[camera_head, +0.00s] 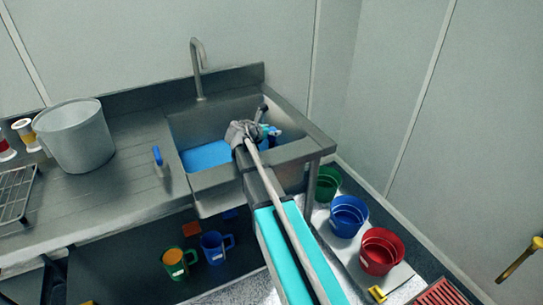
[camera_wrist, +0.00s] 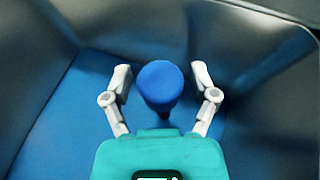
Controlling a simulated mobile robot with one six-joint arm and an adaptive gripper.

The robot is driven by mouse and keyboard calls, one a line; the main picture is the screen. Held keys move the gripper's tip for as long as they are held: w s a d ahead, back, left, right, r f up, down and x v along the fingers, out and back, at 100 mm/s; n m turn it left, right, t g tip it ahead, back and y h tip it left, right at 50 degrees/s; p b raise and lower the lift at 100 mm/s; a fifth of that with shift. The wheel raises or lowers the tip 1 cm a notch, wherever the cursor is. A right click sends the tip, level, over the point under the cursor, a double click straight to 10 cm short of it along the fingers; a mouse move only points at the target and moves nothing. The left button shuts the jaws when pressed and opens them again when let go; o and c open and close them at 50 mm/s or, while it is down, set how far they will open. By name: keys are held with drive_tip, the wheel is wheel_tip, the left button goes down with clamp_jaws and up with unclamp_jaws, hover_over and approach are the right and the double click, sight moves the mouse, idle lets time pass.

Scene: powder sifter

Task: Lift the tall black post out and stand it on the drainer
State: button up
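In the wrist view a post with a round bright blue top (camera_wrist: 160,84) stands in the sink basin, seen almost from above; its lower part looks darker blue. My gripper (camera_wrist: 160,80) is open, one finger on each side of the post, with a narrow gap at both sides. No clearly black post shows in the wrist view. In the head view my arm reaches over the sink (camera_head: 228,205) and hides the post. The steel drainer (camera_head: 110,200) lies left of the basin. A small blue-topped piece (camera_head: 157,155) stands on it near the basin.
A grey bucket (camera_head: 75,138), a wire rack (camera_head: 15,190) and spools (camera_head: 25,132) occupy the counter's left. The tap (camera_head: 198,65) rises behind the basin. Green (camera_head: 326,184), blue (camera_head: 348,215) and red (camera_head: 380,251) buckets stand low at right. The drainer's middle is clear.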

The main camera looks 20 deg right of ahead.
clamp_jaws()
drive_tip(key=shift+r, duration=0.1)
wheel_tip(320, 180, up, 10)
drive_tip(key=p, duration=1)
idle(0.8)
